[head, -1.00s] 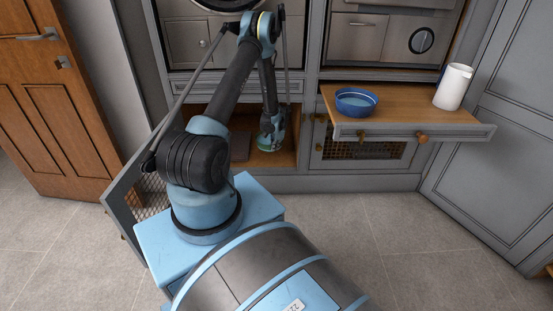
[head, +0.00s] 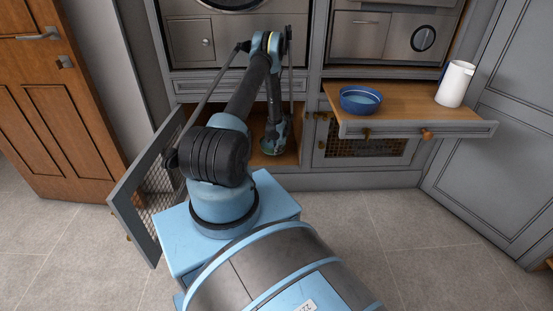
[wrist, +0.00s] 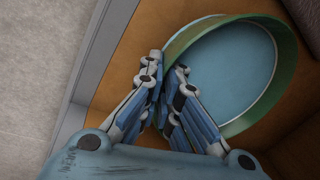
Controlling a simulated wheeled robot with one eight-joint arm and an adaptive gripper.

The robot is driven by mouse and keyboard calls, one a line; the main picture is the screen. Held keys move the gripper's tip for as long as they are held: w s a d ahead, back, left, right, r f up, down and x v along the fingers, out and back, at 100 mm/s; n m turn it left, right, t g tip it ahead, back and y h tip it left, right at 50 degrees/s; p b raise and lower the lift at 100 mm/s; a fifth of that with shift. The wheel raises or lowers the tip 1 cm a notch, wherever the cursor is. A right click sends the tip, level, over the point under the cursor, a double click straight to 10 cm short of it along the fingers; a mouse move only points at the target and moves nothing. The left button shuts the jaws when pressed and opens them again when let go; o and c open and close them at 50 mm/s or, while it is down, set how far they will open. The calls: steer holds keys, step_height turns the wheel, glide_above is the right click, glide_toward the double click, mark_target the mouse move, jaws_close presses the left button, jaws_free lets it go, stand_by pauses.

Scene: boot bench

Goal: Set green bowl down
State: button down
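The green bowl (wrist: 284,62) has a green rim and a pale blue inside. In the wrist view it fills the upper right, over the wooden floor of the low cupboard (wrist: 302,150). My gripper (wrist: 168,62) is closed on the bowl's near left wall, with its fingers on either side of the rim. In the head view my gripper (head: 271,138) reaches into the open low cupboard, and only a little of the bowl (head: 268,149) shows below it. I cannot tell whether the bowl touches the cupboard floor.
The open mesh door (head: 148,190) stands left of the cupboard. A pulled-out wooden shelf (head: 405,108) at right holds a blue bowl (head: 360,100) and a white jug (head: 455,84). The cupboard's front edge (wrist: 88,62) runs close beside my gripper. The tiled floor in front is clear.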

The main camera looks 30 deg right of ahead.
steer(key=shift+s+x, duration=0.2)
steer(key=shift+x, duration=0.85)
steer(key=shift+s+x, duration=0.25)
steer(key=shift+x, duration=0.8)
steer(key=c, duration=1.8)
jaws_free()
steer(key=shift+a+f, duration=0.1)
steer(key=v, duration=1.2)
